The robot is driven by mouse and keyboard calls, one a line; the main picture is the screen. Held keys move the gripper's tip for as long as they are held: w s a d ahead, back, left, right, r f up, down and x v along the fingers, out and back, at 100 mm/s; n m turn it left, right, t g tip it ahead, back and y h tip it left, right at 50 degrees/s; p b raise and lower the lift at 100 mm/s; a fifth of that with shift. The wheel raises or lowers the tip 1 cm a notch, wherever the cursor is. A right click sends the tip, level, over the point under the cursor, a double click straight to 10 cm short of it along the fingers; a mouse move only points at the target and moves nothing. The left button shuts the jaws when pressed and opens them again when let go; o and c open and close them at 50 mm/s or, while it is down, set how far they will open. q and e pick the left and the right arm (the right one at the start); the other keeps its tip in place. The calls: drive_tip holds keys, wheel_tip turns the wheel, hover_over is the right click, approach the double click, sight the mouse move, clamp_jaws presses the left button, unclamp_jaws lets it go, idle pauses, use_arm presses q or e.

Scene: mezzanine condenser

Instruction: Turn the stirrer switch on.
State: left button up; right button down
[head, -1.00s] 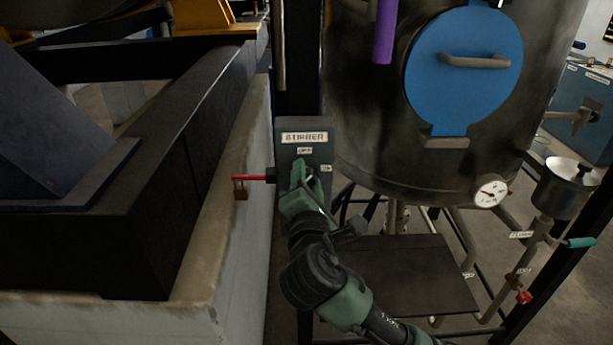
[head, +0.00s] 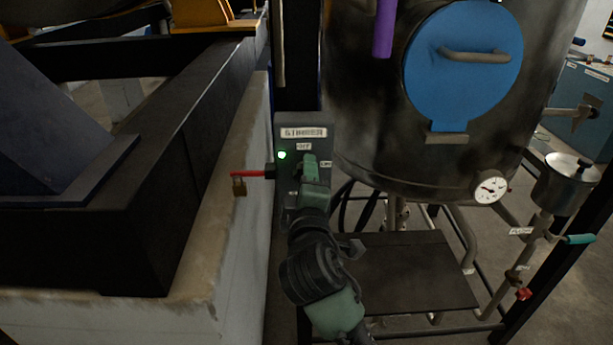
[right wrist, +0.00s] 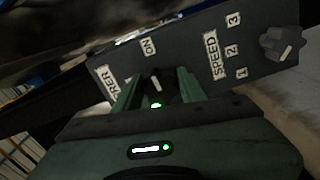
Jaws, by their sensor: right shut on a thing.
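The dark stirrer panel (head: 283,133) stands upright left of the tank, with a "STIRRER" label, an "OFF" label at top and an "ON" label at its right side. A green lamp (head: 282,155) glows on it. My right gripper (head: 309,164) is at the panel, shut on the switch knob. In the right wrist view the dark stirrer switch (right wrist: 156,84) sits between the green fingers, its white mark pointing roughly toward the "ON" label (right wrist: 150,47). The fingers hide much of the knob. My left gripper is not in view.
A speed knob (right wrist: 284,45) with numbered marks is on the same panel. A red lever (head: 252,174) with a padlock (head: 239,187) sticks out left of the panel. The tank (head: 370,135) with a blue hatch (head: 465,85) stands to the right. A concrete plinth (head: 225,240) is at left.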

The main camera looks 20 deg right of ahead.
drive_tip(key=shift+f+m, duration=0.1)
drive_tip(key=shift+m, duration=0.3)
drive_tip(key=c, duration=0.8)
unclamp_jaws()
drive_tip(key=shift+c, duration=0.2)
drive_tip(key=b+v, duration=0.1)
drive_tip(key=v, duration=0.6)
drive_tip(key=shift+s+b, duration=0.3)
drive_tip(key=shift+s, duration=0.1)
drive_tip(key=shift+a, duration=0.15)
